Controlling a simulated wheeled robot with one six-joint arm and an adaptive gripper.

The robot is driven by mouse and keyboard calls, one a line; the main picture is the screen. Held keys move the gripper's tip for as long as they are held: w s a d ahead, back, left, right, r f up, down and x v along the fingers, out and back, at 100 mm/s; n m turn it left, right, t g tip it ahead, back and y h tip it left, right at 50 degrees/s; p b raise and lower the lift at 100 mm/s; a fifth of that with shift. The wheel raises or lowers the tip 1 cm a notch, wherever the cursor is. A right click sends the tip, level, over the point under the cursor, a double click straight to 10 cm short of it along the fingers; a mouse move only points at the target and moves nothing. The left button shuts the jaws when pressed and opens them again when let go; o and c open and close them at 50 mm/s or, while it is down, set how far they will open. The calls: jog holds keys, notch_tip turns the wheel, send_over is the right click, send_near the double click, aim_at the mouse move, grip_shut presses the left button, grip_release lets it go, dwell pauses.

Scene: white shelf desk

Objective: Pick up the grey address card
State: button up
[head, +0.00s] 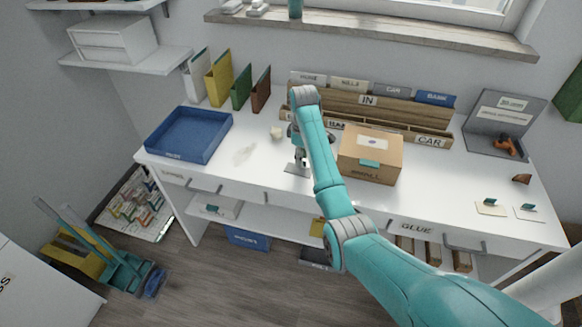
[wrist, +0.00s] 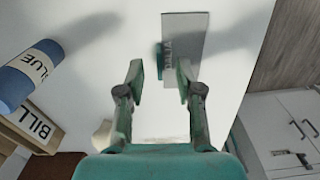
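The grey address card (wrist: 201,35) lies on the white desk, upper middle in the wrist view, with dark lettering and a small teal tab (wrist: 160,58) at its left edge. In the head view the card (head: 292,170) shows near the desk's front, partly hidden by my gripper. My gripper (head: 300,163) points down over it. In the wrist view my gripper (wrist: 159,70) is open with nothing between its fingers. Its right finger overlaps the card's near end in the picture; I cannot tell whether they touch.
A cardboard box (head: 370,154) stands right of my gripper. A blue tray (head: 190,134) is at left, with a small cream object (head: 276,133) between. A wooden rack (head: 420,127) is behind. A blue cylinder (wrist: 30,75) lies left in the wrist view. Two pale cards (head: 491,208) lie far right.

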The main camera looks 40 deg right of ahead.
jog(key=shift+d+f, duration=0.15)
jog(key=shift+f, duration=0.45)
grip_shut()
